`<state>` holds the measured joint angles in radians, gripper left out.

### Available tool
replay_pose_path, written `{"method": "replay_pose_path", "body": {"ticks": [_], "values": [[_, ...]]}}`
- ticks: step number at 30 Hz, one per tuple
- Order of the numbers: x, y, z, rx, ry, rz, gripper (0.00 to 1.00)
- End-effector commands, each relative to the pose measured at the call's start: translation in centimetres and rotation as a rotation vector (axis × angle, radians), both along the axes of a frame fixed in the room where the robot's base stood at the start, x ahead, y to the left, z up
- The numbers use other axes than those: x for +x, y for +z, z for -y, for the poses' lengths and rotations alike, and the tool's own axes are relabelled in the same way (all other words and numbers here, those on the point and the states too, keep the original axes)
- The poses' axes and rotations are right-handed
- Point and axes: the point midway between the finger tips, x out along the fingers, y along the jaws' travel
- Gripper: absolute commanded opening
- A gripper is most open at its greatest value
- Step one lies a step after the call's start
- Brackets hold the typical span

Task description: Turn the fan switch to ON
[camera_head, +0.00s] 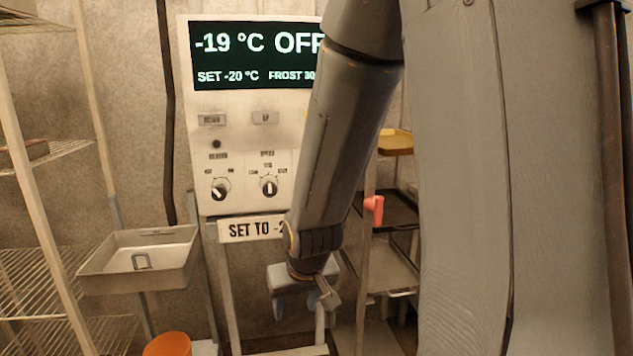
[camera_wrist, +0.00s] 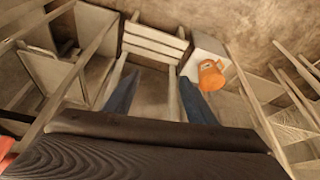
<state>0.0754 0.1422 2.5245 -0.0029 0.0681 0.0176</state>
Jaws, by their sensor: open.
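The control panel (camera_head: 243,125) is a pale upright box with a dark display reading -19 °C, OFF, SET -20 °C and a partly hidden FROST line. Two black rotary knobs sit low on it, a left knob (camera_head: 220,189) with its pointer tilted to the upper left and a right knob (camera_head: 268,186) with its pointer upright. Their small labels are too blurred to read, so I cannot tell which is the fan switch. My arm hides the panel's right side. My gripper (camera_head: 299,306) is open and empty, below the panel and apart from the knobs. Its blue fingers also show in the wrist view (camera_wrist: 157,100).
A sign (camera_head: 250,229) reading "SET TO -2", partly hidden, hangs under the panel. A metal tray (camera_head: 105,282) juts out at the left, beside wire shelves (camera_head: 30,280). An orange container (camera_head: 168,345) stands low. A red handle (camera_head: 374,208) and shelves are on the right.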

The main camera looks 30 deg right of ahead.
Motion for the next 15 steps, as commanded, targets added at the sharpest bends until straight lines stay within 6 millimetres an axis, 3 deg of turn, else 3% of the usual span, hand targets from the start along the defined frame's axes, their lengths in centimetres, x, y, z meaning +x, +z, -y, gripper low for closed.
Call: {"method": "replay_pose_path", "body": {"ticks": [3, 6, 12, 15], "values": [[5.1, 1.8, 2.7, -0.017, -0.051, 0.209, 0.51], [8.8, 3.9, 5.1, -0.035, -0.09, 0.391, 0.51], [13.6, 9.3, 10.0, -0.088, -0.155, 0.745, 0.51], [14.6, 12.0, 12.0, -0.114, -0.179, 0.897, 0.51]]}}
